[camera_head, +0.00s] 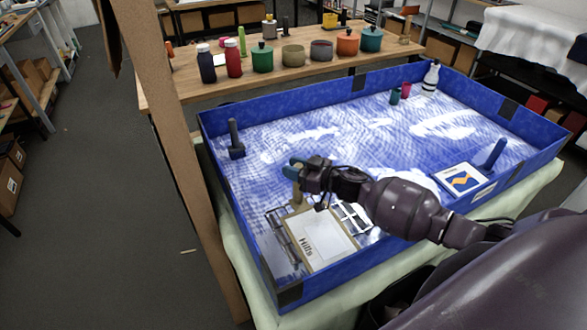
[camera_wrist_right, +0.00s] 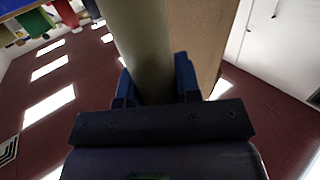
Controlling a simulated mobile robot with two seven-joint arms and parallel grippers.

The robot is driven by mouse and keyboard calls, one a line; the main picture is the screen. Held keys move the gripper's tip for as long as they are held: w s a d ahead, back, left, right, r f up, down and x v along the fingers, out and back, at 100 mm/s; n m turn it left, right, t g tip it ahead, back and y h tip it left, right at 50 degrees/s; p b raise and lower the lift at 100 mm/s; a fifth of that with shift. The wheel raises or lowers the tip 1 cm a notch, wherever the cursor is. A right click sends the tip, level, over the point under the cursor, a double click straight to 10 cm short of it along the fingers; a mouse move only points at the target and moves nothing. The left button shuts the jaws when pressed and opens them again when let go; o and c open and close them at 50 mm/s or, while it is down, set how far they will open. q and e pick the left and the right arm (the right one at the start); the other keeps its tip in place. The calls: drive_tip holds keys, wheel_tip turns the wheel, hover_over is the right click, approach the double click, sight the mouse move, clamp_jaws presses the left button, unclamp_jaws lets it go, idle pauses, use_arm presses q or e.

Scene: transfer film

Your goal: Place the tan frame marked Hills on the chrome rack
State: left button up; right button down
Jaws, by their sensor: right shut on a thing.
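The tan frame marked Hills (camera_head: 337,258) has a white face and a post-like handle at its far end. It shows at the near left of the blue-walled tray, over the chrome rack (camera_head: 281,238), whose wires show on both sides of it. I cannot tell if the frame touches the rack. My right gripper (camera_head: 296,170) is shut on the frame's post. In the right wrist view, the post (camera_wrist_right: 138,45) stands between the blue fingers (camera_wrist_right: 158,85), with a tan board (camera_wrist_right: 190,40) beside it. My left gripper is not in view.
The blue tray (camera_head: 222,187) has raised walls. A dark post (camera_head: 235,140) stands at its left and a white frame with a blue and yellow picture (camera_head: 447,180) lies at the right. A wooden table (camera_head: 185,85) with several pots is behind.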

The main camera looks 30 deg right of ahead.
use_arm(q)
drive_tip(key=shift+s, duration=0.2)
use_arm(e)
drive_tip(key=c, duration=0.8)
unclamp_jaws()
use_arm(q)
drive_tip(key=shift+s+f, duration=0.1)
use_arm(e)
drive_tip(key=v, duration=1.2)
drive_tip(key=shift+r, duration=0.1)
